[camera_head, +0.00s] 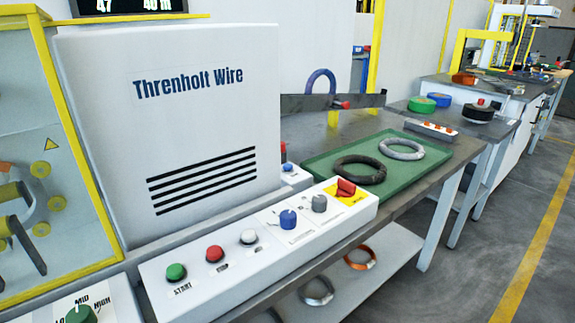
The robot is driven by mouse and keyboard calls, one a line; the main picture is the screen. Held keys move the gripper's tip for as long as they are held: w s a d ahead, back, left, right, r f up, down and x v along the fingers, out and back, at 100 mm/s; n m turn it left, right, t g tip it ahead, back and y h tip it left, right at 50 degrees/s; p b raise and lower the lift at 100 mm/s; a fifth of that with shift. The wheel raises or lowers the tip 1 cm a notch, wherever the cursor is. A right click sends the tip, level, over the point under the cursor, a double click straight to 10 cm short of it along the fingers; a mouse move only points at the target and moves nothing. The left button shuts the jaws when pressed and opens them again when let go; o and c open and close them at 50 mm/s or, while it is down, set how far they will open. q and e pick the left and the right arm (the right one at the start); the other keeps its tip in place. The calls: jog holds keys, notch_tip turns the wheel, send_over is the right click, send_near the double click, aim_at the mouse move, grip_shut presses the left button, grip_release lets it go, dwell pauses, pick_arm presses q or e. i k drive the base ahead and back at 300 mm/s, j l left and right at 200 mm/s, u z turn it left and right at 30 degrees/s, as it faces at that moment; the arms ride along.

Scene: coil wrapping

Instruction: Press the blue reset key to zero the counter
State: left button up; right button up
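A white control panel (225,285) runs along the front of the machine. A blue knob-like control (288,218) stands on it, right of the white button; its label is too small to read. A small blue key (287,167) sits on a little white box behind the panel, beside the machine's cabinet; its marking is also unreadable. The dark counter display (130,6) at the top left is cut by the frame edge and shows "47" and "40 m". Neither of my grippers is in view, and nothing touches the controls.
The panel also carries a green START button (176,271), a red button (215,253), a white button (248,237), a grey knob (319,203) and a red switch (345,187). A green tray (322,168) with two coils lies behind. A flat bar (310,103) juts from the cabinet (215,110).

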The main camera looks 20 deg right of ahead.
aim_at(288, 167)
jog(key=u, duration=0.2)
jog(key=l+u, duration=0.4)
jog(key=l, duration=0.15)
jog(key=l+u, duration=0.45)
jog(key=k+l, duration=0.1)
jog(key=l, duration=0.35)
jog(key=k+l+u, duration=0.1)
jog(key=l, duration=0.4)
jog(key=k+l, duration=0.1)
jog(key=l, duration=0.35)
jog(key=k+l, duration=0.1)
jog(key=l, duration=0.35)
jog(key=u, duration=0.05)
